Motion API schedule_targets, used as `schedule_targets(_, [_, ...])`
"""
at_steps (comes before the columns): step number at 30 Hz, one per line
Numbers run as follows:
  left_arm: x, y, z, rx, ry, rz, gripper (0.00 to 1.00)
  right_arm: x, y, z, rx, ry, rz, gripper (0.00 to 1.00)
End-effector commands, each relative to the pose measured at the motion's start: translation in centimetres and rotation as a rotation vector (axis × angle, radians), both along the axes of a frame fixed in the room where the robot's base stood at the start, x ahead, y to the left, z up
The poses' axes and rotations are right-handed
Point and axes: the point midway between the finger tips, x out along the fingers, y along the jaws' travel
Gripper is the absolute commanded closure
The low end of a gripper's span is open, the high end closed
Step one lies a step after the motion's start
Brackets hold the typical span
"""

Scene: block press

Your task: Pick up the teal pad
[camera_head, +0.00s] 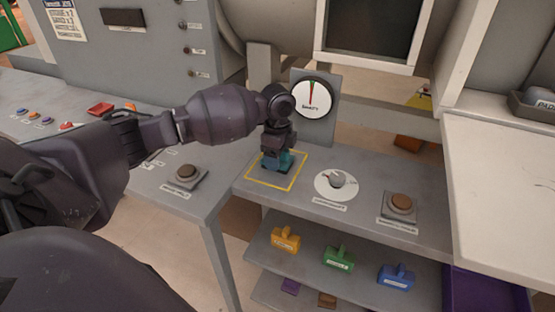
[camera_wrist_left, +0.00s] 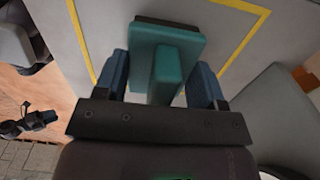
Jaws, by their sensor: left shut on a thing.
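The teal pad (camera_wrist_left: 165,48) has a flat plate and a raised grip block, and it fills the middle of the left wrist view. My left gripper (camera_wrist_left: 164,85) is shut on the pad's grip block, with one blue finger on each side. In the head view, the left gripper (camera_head: 277,156) points down at the yellow outlined square on the grey bench. The teal pad (camera_head: 285,161) shows partly there, mostly hidden by the gripper. I cannot tell whether the pad touches the bench.
A gauge (camera_head: 311,98) stands behind the square. A dial (camera_head: 336,181) and a button box (camera_head: 400,205) are to its right, another button box (camera_head: 186,175) to its left. Orange (camera_head: 286,239), green (camera_head: 338,257) and blue (camera_head: 396,276) pads sit on the shelf below.

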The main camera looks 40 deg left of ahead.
Motion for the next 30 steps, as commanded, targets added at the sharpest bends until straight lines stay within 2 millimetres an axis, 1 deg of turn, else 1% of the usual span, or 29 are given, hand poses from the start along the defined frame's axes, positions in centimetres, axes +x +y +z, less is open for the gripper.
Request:
schedule_targets(1, [0.0, 0.0, 0.0, 0.0, 0.0, 0.0, 0.6, 0.0, 0.0, 0.0, 0.002, 0.0, -0.001, 0.58])
schedule_targets(2, [0.0, 0.0, 0.0, 0.0, 0.0, 0.0, 0.63, 0.0, 0.1, 0.0, 0.002, 0.0, -0.002, 0.58])
schedule_targets(9, [0.0, 0.0, 0.2, 0.0, -0.001, 0.0, 0.63, 0.0, 0.1, 0.0, 0.004, -0.001, -0.004, 0.58])
schedule_targets(11, [0.0, 0.0, 0.5, 0.0, -0.002, 0.0, 0.63, 0.0, 0.1, 0.1, 0.004, -0.002, -0.004, 0.58])
schedule_targets(14, [0.1, 0.0, 1.6, 0.001, -0.004, 0.0, 0.63, 0.1, 0.1, 0.4, 0.003, -0.006, -0.004, 0.58])
schedule_targets(17, [0.1, 0.0, 3.5, 0.001, -0.007, 0.0, 0.63, 0.3, 0.0, 0.9, 0.003, -0.014, -0.003, 0.58])
schedule_targets(20, [0.1, 0.0, 5.9, 0.0, -0.009, 0.0, 0.63, 0.3, -0.1, 1.4, 0.0, -0.021, -0.001, 0.58])
schedule_targets(24, [0.1, 0.0, 9.7, 0.0, -0.009, 0.0, 0.63, 0.0, -0.3, 1.7, -0.003, -0.018, -0.003, 0.58])
schedule_targets(30, [0.1, 0.0, 14.5, 0.001, -0.007, 0.0, 0.63, -0.7, -0.6, 1.7, -0.007, -0.006, -0.007, 0.58])
